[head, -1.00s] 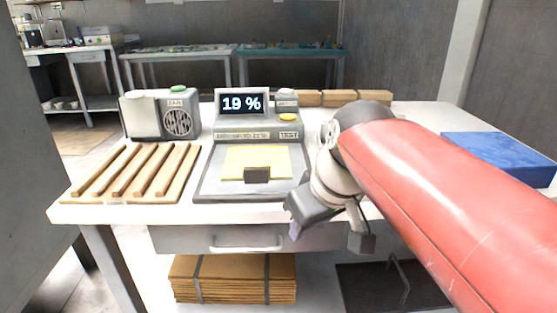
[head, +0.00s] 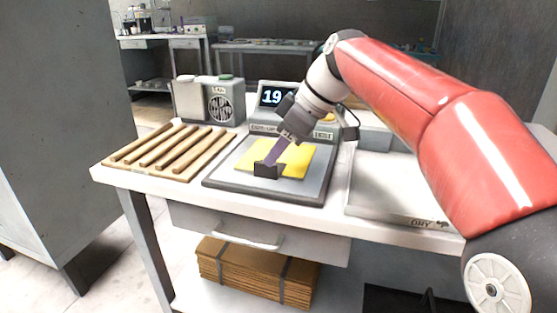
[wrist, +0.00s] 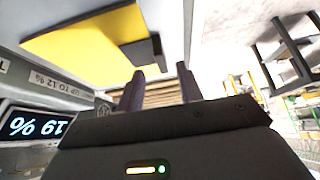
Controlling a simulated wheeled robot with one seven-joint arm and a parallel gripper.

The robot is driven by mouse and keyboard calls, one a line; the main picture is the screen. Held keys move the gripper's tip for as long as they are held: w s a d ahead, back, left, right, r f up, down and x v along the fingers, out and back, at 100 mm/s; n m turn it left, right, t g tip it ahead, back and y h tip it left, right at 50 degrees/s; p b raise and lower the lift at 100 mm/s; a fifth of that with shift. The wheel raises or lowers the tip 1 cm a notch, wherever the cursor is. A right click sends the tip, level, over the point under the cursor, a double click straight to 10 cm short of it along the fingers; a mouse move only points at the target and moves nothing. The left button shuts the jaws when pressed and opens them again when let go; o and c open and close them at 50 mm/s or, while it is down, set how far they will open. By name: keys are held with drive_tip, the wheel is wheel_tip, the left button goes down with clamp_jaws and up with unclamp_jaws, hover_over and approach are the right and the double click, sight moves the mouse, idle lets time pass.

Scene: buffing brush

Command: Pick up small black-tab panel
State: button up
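The small panel is a yellow sheet (head: 294,158) with a black tab (head: 268,171) at its front edge, lying on the grey plate (head: 225,180) of the testing device. In the wrist view the yellow panel (wrist: 85,42) and black tab (wrist: 143,53) also show. My gripper (head: 273,160) reaches down over the panel's front edge, with its purple-grey fingers close to the tab. In the wrist view my gripper (wrist: 160,72) has its fingers apart, with no object visibly held. The tab appears just past the left fingertip; I cannot tell whether they touch.
A slatted wooden rack (head: 165,152) and a grey speaker-like box (head: 209,100) stand left. A light tray marked DRY (head: 390,208) lies right. Bundled cardboard (head: 255,272) sits below the table.

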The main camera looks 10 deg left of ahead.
drive_tip(key=x, duration=0.3)
drive_tip(key=shift+s+a+f, duration=0.1)
drive_tip(key=shift+f, duration=0.05)
drive_tip(key=shift+c, duration=0.2)
clamp_jaws()
